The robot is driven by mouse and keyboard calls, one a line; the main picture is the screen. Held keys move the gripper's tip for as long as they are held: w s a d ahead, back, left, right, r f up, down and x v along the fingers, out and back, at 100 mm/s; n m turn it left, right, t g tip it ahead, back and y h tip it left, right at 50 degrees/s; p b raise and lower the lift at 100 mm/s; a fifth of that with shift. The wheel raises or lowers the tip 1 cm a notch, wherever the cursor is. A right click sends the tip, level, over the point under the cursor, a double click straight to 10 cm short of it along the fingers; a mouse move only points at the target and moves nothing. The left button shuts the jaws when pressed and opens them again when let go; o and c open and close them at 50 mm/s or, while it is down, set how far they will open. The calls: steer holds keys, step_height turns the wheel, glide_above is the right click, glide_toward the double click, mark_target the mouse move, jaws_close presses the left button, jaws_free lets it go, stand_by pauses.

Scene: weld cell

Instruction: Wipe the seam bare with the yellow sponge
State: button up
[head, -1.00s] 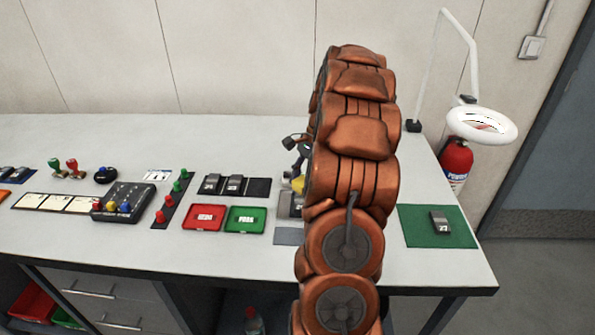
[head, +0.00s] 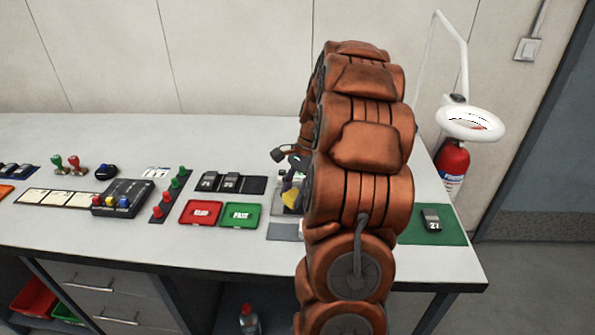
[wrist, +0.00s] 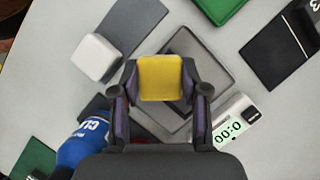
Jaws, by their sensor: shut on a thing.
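The yellow sponge (wrist: 160,78) is held between the two fingers of my gripper (wrist: 160,88) in the wrist view. It is over a grey plate with a paler border (wrist: 201,52). The sponge and fingers cover part of the plate, and I cannot make out a seam or tell whether the sponge touches it. In the head view, a bit of the yellow sponge (head: 287,199) shows left of my orange arm, which hides most of the plate and part of my gripper (head: 291,185).
In the wrist view, a white block (wrist: 97,57), a blue bottle (wrist: 84,143) and a timer (wrist: 232,121) surround the plate. In the head view, a red tray (head: 200,220) and a green tray (head: 240,222) lie left. A lamp (head: 470,123) stands right, by a green mat (head: 455,237).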

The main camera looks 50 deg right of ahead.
steer(key=r, duration=0.2)
steer(key=r+p, duration=0.1)
steer(key=shift+d+r, duration=0.2)
steer(key=shift+d, duration=0.05)
steer(key=shift+r+p, duration=0.7)
steer(key=shift+r, duration=1.2)
